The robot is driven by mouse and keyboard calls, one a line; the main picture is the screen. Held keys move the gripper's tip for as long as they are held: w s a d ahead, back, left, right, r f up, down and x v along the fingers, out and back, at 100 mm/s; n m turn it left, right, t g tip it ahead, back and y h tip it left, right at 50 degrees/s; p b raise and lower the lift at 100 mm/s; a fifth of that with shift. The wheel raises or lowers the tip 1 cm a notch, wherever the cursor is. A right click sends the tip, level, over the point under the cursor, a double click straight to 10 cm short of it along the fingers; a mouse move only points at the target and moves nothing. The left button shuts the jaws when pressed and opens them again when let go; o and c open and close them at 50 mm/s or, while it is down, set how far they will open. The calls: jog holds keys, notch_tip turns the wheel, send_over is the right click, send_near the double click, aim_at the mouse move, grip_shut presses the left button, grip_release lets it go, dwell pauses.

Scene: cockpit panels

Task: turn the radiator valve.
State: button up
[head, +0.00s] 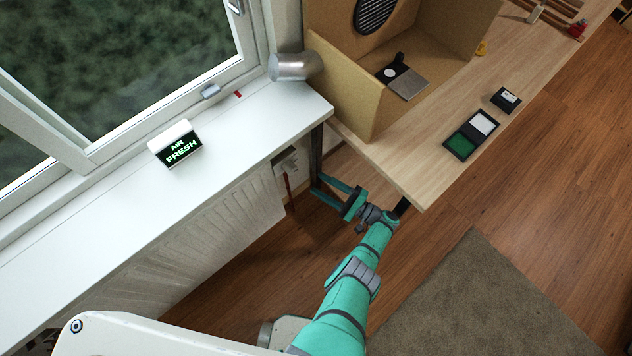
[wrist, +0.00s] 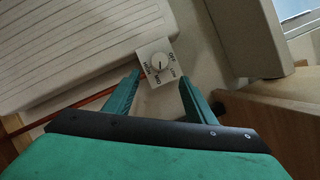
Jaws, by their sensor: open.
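The radiator valve (wrist: 157,66) is a small pale square plate with a round dial, in the upper middle of the wrist view. Its label words include OFF, LOW and HIGH; the dial's setting is too small to read surely. In the head view the valve (head: 285,162) is partly hidden under the sill, at the right end of the white ribbed radiator (head: 225,225). My gripper (head: 316,186) is open and empty, its green fingers pointing towards the radiator end. In the wrist view my gripper (wrist: 159,76) has its fingertips on either side of the valve's lower part, apparently short of it.
A dark table leg (head: 317,150) stands close to my fingertips. The white sill (head: 110,225) overhangs the radiator and carries an AIR FRESH sign (head: 175,143). A wooden desk (head: 415,165) with a cardboard box is above right of my gripper. A reddish pipe (head: 288,188) runs below the valve.

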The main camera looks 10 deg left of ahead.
aim_at(294, 171)
jog(key=shift+w, duration=0.15)
jog(key=s+a+r+m+t+h, duration=0.2)
jog(key=s+m+t+h, duration=0.2)
jog(key=x, duration=1)
jog(key=shift+d+r, duration=0.1)
jog(key=shift+r, duration=0.05)
jog(key=shift+w+a, duration=0.2)
jog(key=shift+w, duration=0.05)
dwell(0.5)
